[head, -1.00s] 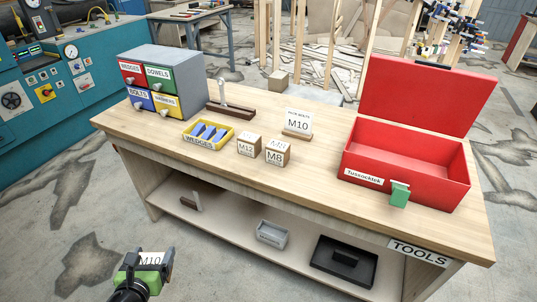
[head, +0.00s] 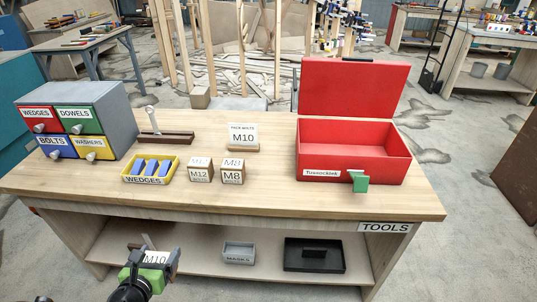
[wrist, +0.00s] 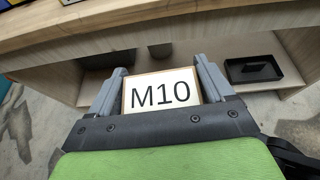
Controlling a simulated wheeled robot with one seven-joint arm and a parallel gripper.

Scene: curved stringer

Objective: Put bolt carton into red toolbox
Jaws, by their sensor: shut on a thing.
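My gripper (head: 152,257) is low in front of the workbench, below the tabletop, at the lower left of the head view. It is shut on a small bolt carton (head: 157,258) marked M10. In the wrist view the carton (wrist: 160,92) sits between the two grey fingers, its label facing the camera. The red toolbox (head: 310,163) stands on the right part of the tabletop with its lid up. Its inside looks empty. A green latch (head: 360,183) hangs at its front.
On the workbench (head: 270,200) stand a drawer cabinet (head: 119,115), a yellow wedges tray (head: 127,179), cartons M12 (head: 200,169) and M8 (head: 233,172), and an M10 sign (head: 242,136). The lower shelf holds a grey bin (head: 238,253) and a black tray (head: 314,256).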

